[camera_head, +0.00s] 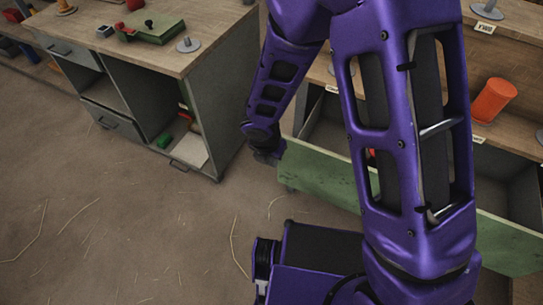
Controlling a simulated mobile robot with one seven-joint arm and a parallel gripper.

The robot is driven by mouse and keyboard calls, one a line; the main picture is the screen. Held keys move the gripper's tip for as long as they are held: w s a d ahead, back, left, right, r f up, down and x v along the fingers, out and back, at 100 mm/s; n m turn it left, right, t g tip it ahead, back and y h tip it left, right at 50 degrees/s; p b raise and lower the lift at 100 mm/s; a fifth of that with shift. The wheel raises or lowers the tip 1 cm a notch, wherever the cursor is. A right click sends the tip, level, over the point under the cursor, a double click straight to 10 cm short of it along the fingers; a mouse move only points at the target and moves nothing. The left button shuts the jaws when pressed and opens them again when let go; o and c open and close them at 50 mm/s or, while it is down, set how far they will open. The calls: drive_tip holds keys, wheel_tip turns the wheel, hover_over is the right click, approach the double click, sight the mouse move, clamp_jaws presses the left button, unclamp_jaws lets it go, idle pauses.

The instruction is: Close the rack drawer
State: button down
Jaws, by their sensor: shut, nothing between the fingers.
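The rack drawer stands pulled out, with its long green front panel (318,176) running from the middle of the view down to the lower right. My arm crosses in front of much of it, so its middle is hidden. Part of its open inside shows on the left, and something small and red shows through a gap in my arm. My gripper (268,156) is small and dark in this view, at the left end of the green front. It is shut and empty. I cannot tell whether it touches the panel.
The wooden rack (525,105) behind the drawer holds an orange cylinder (494,100) and a grey spindle (488,10). A grey workbench (210,110) with open shelves stands at left. Thin straws lie on the brown floor (130,220), which is otherwise clear at lower left.

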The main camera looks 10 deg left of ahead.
drive_tip(key=shift+w+d+f, duration=0.25)
drive_tip(key=shift+w+f, duration=0.25)
drive_tip(key=shift+w, duration=0.25)
drive_tip(key=shift+w+d+f, duration=0.2)
drive_tip(key=shift+w+f, duration=0.3)
drive_tip(key=shift+w, duration=0.3)
drive_tip(key=shift+w+d+f, duration=0.25)
drive_tip(key=shift+w+f, duration=0.25)
drive_tip(key=shift+w, duration=0.25)
